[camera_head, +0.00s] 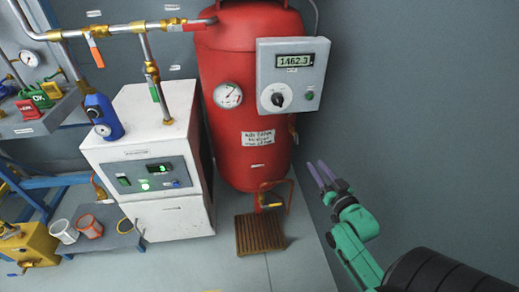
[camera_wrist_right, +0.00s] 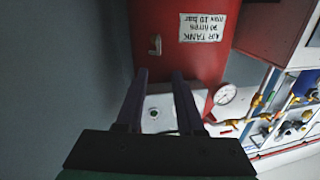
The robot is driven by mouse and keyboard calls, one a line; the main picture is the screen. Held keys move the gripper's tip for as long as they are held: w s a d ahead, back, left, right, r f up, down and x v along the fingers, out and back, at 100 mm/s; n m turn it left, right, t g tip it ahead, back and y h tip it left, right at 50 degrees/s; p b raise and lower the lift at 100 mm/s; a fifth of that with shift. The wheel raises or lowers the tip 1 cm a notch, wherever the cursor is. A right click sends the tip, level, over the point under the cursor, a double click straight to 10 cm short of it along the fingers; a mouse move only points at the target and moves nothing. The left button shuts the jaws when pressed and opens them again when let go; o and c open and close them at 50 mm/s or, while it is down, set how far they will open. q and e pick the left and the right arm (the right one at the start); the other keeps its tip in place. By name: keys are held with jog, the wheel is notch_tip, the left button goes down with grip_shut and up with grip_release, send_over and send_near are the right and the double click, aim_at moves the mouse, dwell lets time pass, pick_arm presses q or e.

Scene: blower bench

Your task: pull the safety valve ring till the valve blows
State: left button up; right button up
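The red air tank (camera_head: 245,90) stands upright against the grey wall; its label shows upside down in the right wrist view (camera_wrist_right: 202,27). A small metal fitting (camera_head: 293,133) sits on the tank's right side. It shows as a pale hooked piece in the right wrist view (camera_wrist_right: 155,45); I cannot tell whether this is the safety valve ring. My right gripper (camera_head: 317,165) is open and empty, to the right of the tank and lower than the fitting in the picture. Its fingers (camera_wrist_right: 160,75) stand apart with the fitting seen beyond their tips. My left gripper is not in view.
A grey control box (camera_head: 293,75) with display and knob is on the tank's upper right. A pressure gauge (camera_head: 228,95) is on its left. A white cabinet (camera_head: 145,150) stands left, a wooden grate (camera_head: 259,233) below. Clear room lies along the right wall.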

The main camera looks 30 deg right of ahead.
jog(key=w+b, duration=0.1)
jog(key=w, duration=0.3)
jog(key=w+d+b, duration=0.1)
jog(key=w, duration=0.4)
jog(key=w+d+b, duration=0.1)
jog(key=w, duration=0.4)
jog(key=shift+w+d, duration=0.15)
jog(key=shift+d, duration=0.1)
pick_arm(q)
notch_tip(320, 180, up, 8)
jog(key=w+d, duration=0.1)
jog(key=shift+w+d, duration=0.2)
pick_arm(e)
grip_shut()
jog(key=shift+a, duration=0.15)
